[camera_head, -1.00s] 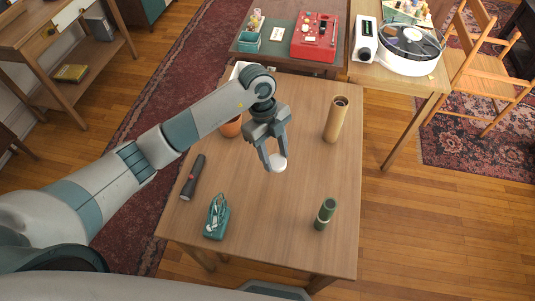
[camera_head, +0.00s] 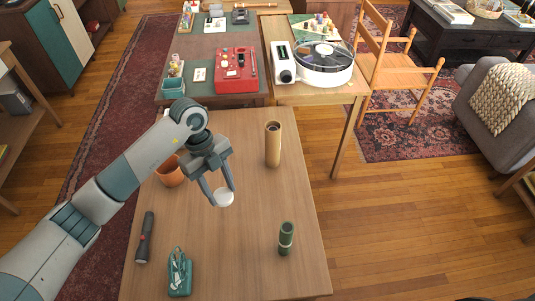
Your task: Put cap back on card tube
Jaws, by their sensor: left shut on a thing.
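The card tube (camera_head: 273,145) is a tall tan cylinder standing upright near the back right of the wooden table, with its dark open top facing up. My left gripper (camera_head: 220,196) is shut on a round white cap (camera_head: 224,197), held between its fingertips over the middle of the table. The cap is to the left of the tube and nearer to me, apart from it. How high the cap is above the table is hard to tell. My right gripper is not in view.
On the table (camera_head: 215,255) are a dark green cylinder (camera_head: 286,238), a teal holder (camera_head: 179,272), a dark flashlight-like object (camera_head: 145,237) and a terracotta pot (camera_head: 169,172) partly behind my arm. Behind stand a red box (camera_head: 236,72) and a turntable-like device (camera_head: 324,63).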

